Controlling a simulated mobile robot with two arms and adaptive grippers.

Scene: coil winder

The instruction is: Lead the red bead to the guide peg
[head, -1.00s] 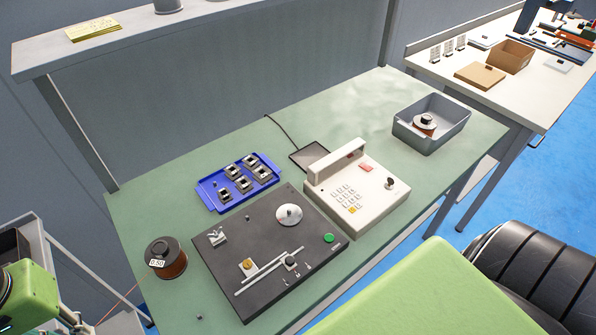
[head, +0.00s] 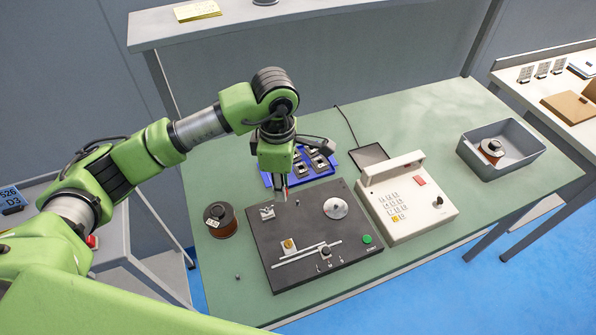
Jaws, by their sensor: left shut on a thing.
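My left gripper (head: 285,190) reaches in from the left and points down above the back edge of the dark winder plate (head: 312,278). Its fingers are shut on a small red thing, which looks like the red bead (head: 285,182); the fingers hide most of it. A small metal bracket (head: 267,212) stands on the plate just left of and below the fingertips. A small dark peg-like piece (head: 238,277) stands on the green table left of the plate. I cannot tell which is the guide peg. My right gripper is out of view.
A copper wire spool (head: 220,220) stands left of the plate. A blue tray (head: 333,168) of several parts is partly hidden behind my gripper. A cream keypad unit (head: 412,212) stands right of the plate. A grey bin (head: 520,165) holds another spool.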

